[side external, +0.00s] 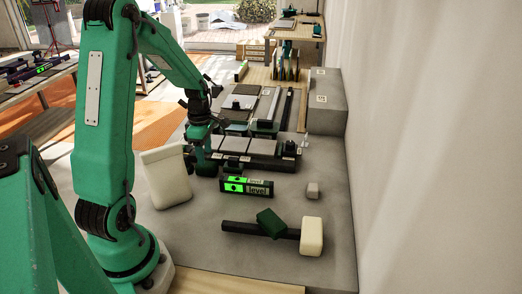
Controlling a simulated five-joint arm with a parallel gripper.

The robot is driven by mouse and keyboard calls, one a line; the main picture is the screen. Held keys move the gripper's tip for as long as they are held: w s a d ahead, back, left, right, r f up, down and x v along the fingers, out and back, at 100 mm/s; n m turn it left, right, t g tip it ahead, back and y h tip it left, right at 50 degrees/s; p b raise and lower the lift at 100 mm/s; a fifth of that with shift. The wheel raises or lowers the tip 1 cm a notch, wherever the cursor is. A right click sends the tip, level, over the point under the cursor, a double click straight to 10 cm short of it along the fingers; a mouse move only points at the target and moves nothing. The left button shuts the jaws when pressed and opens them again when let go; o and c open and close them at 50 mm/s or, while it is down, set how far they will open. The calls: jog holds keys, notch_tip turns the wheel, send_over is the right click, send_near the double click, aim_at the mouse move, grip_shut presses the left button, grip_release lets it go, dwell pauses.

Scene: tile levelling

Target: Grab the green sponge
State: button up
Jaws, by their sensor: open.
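The green sponge (269,221) is a small dark green block in the side external view. It lies at an angle across or against the black handle of a mallet (312,235); whether it rests on the handle or just beside it is hard to tell. My gripper (207,168) is open and points down, beyond and to the left of the sponge, near a row of grey tiles. It is well apart from the sponge. Its fingertips are small and dark here, partly lost against the things around them.
A black level with bright green displays (246,187) stands between my gripper and the sponge. A white bag (166,177) is left of my gripper. A small grey block (312,190) is to the right. Grey tiles (235,144) lie behind. The grey slab is clear near the wall.

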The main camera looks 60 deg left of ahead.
aim_at(206, 165)
jog(key=shift+f, duration=0.35)
jog(key=shift+f, duration=0.1)
jog(key=shift+f, duration=2.45)
jog(key=c, duration=0.7)
jog(key=shift+c, duration=0.2)
jog(key=shift+r, duration=0.15)
